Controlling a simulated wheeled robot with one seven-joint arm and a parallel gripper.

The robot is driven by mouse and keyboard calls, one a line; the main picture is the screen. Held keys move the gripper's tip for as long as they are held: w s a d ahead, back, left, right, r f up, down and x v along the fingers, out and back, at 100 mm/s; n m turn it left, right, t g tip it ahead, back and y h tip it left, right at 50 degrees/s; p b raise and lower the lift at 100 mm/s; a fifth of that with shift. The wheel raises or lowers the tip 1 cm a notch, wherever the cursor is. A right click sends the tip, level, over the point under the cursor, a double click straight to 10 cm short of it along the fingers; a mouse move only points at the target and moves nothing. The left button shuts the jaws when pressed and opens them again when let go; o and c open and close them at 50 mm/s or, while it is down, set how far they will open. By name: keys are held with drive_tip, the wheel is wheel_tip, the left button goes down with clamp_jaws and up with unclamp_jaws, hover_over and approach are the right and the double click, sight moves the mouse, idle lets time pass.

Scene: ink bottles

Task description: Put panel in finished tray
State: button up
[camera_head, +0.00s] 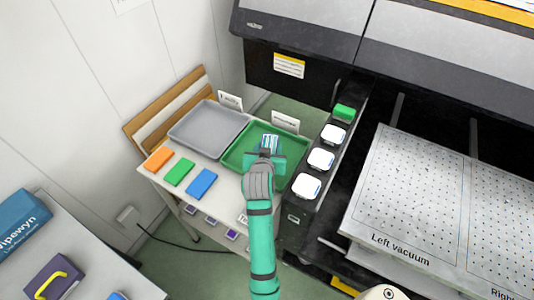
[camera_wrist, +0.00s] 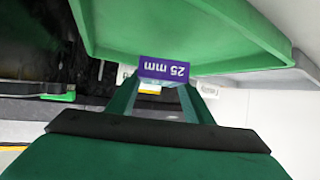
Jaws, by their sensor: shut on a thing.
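My gripper (camera_head: 268,152) is shut on the panel (camera_head: 270,141), a small piece with a pale blue and white face. It holds the panel over the green tray (camera_head: 230,157). In the wrist view, a purple face marked "25 mm" (camera_wrist: 163,69) shows upside down at the fingertips and seems to belong to the held piece. The green tray (camera_wrist: 240,35) fills the top of that view; whether the piece touches it is unclear. A grey tray (camera_head: 205,128) stands empty to the left. Each tray has a small card behind it, too small to read.
Orange (camera_head: 158,158), green (camera_head: 179,172) and blue (camera_head: 202,183) blocks lie in front of the trays. White-topped bottles (camera_head: 320,159) stand in a row to the right, beside the printer bed (camera_head: 420,200). Purple pieces (camera_head: 231,235) show below the table top.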

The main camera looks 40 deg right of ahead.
drive_tip(key=shift+w+a+f, duration=0.15)
drive_tip(key=shift+w+f, duration=0.5)
drive_tip(key=shift+f, duration=1.6)
drive_tip(key=shift+f, duration=0.1)
drive_tip(key=o, duration=1.1)
drive_tip(key=shift+o, duration=0.2)
drive_tip(key=v, duration=1.1)
drive_tip(key=shift+s+a, duration=0.1)
drive_tip(key=shift+s+a+r, duration=0.1)
drive_tip(key=shift+s+r, duration=0.15)
